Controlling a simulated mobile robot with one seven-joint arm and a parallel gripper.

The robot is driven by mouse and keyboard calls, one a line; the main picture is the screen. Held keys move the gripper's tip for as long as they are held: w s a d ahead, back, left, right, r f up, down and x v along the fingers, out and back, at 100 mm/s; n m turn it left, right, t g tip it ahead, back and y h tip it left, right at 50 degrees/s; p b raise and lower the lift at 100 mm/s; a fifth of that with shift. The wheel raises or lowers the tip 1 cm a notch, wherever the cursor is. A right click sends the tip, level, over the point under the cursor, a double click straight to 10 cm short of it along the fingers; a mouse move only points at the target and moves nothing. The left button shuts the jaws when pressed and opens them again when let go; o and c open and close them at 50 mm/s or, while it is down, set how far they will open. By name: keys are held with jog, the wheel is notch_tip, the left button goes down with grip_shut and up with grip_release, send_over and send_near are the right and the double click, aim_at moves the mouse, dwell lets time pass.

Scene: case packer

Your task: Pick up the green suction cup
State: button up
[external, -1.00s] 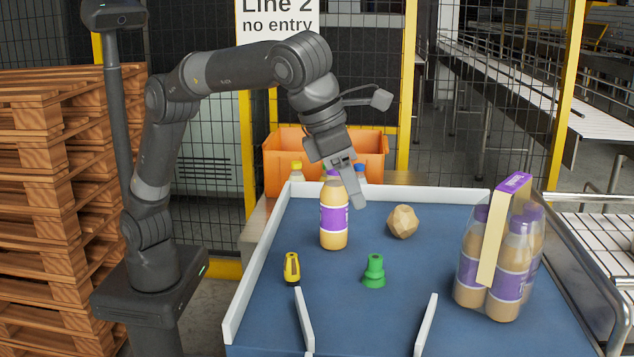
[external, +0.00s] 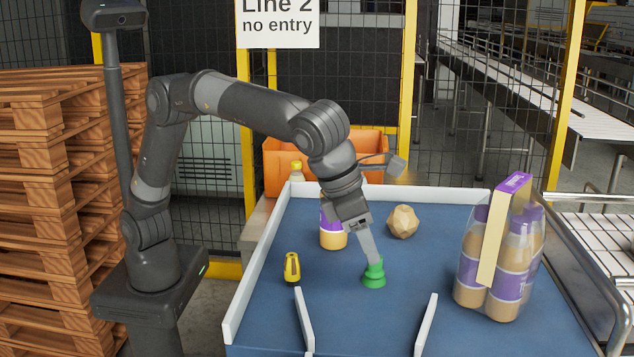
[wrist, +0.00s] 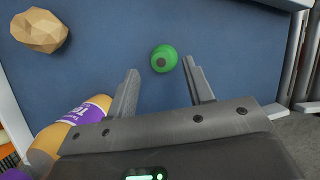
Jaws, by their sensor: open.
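The green suction cup (external: 374,274) stands upright on the blue table surface, near the middle of the external view. In the wrist view the cup (wrist: 164,58) appears from above as a green disc with a dark centre, just beyond the fingertips and between their lines. My gripper (external: 372,258) is open and reaches down at a tilt to the top of the cup. In the wrist view my gripper (wrist: 163,80) shows its two fingers apart with nothing between them. Whether a finger touches the cup I cannot tell.
A bottle with a purple label (external: 333,232) stands behind my gripper, partly hidden. A tan faceted lump (external: 403,222) lies behind the cup. A wrapped bottle pack (external: 497,255) stands right. White rails (external: 426,322) are in front.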

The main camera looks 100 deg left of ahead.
aim_at(375, 269)
jog(key=x, duration=0.4)
jog(key=shift+w+d, duration=0.1)
jog(key=shift+c, duration=0.2)
jog(key=shift+r, duration=0.1)
grip_shut()
jog(key=shift+r, duration=0.15)
